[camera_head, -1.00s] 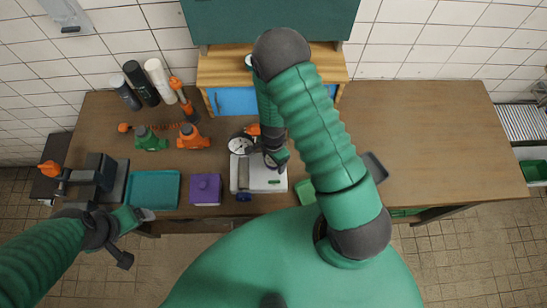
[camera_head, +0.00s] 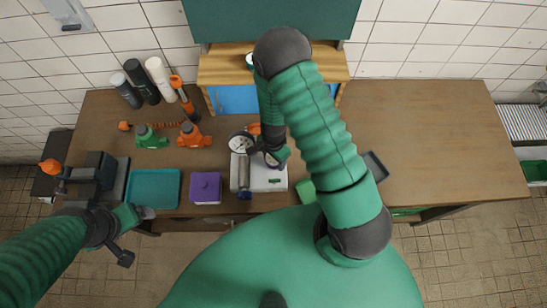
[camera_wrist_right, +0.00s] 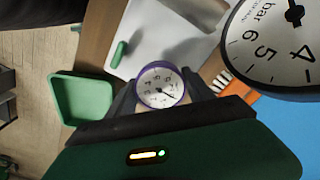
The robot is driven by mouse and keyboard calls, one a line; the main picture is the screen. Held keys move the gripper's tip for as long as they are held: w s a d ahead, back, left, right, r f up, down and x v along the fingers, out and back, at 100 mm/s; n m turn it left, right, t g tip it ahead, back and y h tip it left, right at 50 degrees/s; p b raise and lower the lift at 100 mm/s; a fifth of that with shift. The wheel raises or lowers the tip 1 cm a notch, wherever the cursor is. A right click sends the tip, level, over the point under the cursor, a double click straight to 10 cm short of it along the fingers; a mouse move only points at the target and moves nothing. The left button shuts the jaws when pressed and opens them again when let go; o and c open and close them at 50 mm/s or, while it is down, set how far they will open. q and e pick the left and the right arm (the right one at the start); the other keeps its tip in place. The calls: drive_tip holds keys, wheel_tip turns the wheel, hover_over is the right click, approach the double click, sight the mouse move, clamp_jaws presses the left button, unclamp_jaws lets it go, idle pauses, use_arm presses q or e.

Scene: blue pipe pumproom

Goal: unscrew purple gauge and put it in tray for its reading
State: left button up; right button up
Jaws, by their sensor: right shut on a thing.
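The purple-rimmed gauge (camera_wrist_right: 160,85) has a white dial and a dark needle. It sits between the fingers of my right gripper (camera_wrist_right: 162,98), which is shut on it. In the head view my right gripper (camera_head: 272,158) is over the white plate (camera_head: 268,184), and the gauge is mostly hidden by it. I cannot tell whether the gauge is still attached below. A green tray (camera_wrist_right: 80,98) lies to the left in the wrist view; the head view shows part of it (camera_head: 306,190) beside my right arm. My left gripper (camera_head: 126,238) is off the table's front left; its jaws are unclear.
A larger gauge (camera_wrist_right: 275,45) marked bar is close to my right gripper. A teal tray (camera_head: 153,188), a purple box (camera_head: 205,187) and a grey tray (camera_head: 376,166) are on the table. Green (camera_head: 150,138) and orange (camera_head: 192,136) tools stand behind. The table's right side is clear.

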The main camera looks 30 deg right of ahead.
drive_tip(key=n, duration=0.2)
drive_tip(key=shift+f+n+b, duration=0.15)
drive_tip(key=shift+n+b, duration=0.15)
drive_tip(key=shift+n, duration=0.1)
drive_tip(key=n, duration=0.3)
drive_tip(key=shift+r, duration=0.2)
drive_tip(key=shift+w+r+p, duration=0.15)
drive_tip(key=shift+r+p, duration=0.85)
drive_tip(key=shift+r, duration=0.2)
wheel_tip(320, 180, up, 3)
drive_tip(key=p, duration=0.2)
drive_tip(key=shift+r+p, duration=0.15)
drive_tip(key=shift+p, duration=0.2)
drive_tip(key=shift+c, duration=0.7)
